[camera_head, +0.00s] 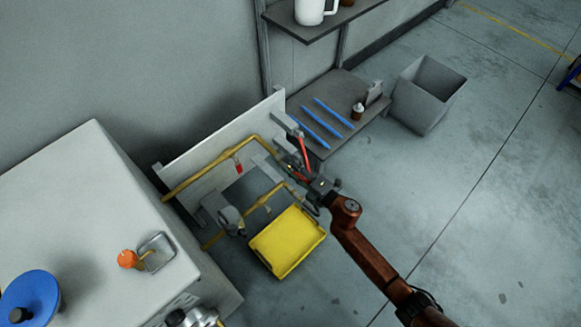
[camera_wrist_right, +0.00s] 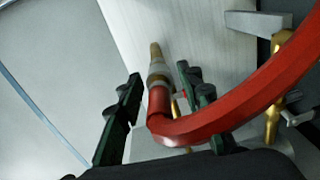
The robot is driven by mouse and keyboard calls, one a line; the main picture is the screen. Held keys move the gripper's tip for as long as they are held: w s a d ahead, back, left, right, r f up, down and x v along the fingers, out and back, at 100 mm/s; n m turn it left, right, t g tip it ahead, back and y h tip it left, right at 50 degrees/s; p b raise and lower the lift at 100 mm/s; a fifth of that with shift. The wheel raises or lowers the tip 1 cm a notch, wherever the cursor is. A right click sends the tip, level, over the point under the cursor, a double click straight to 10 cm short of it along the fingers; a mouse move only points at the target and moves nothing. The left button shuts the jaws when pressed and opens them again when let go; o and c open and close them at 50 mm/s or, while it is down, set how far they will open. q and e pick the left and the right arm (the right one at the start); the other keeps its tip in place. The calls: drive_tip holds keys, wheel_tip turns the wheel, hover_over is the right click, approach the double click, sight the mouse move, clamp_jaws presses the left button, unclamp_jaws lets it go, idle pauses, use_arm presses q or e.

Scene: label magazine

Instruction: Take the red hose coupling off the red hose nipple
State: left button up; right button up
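The red hose (camera_wrist_right: 225,115) curves in from the right in the right wrist view and bends up into a pale grey coupling (camera_wrist_right: 158,76). My right gripper (camera_wrist_right: 159,72) is open, with one dark finger on each side of the coupling and visible gaps to both. In the head view my right gripper (camera_head: 308,177) is by the panel's right end, below the red hose (camera_head: 302,149); the coupling is too small to make out there.
Yellow pipes (camera_head: 205,172) with a red handle (camera_head: 238,168) run along the pale panel (camera_head: 215,143). A yellow tray (camera_head: 287,241) lies below. A shelf (camera_head: 345,88) with blue bars (camera_head: 320,119) and a grey bin (camera_head: 425,95) stand behind. Floor at right is clear.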

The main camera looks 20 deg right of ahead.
sight(302, 177)
drive_tip(key=shift+c, duration=0.6)
drive_tip(key=c, duration=0.8)
clamp_jaws()
drive_tip(key=shift+p+v, duration=1)
drive_tip(key=shift+v, duration=2)
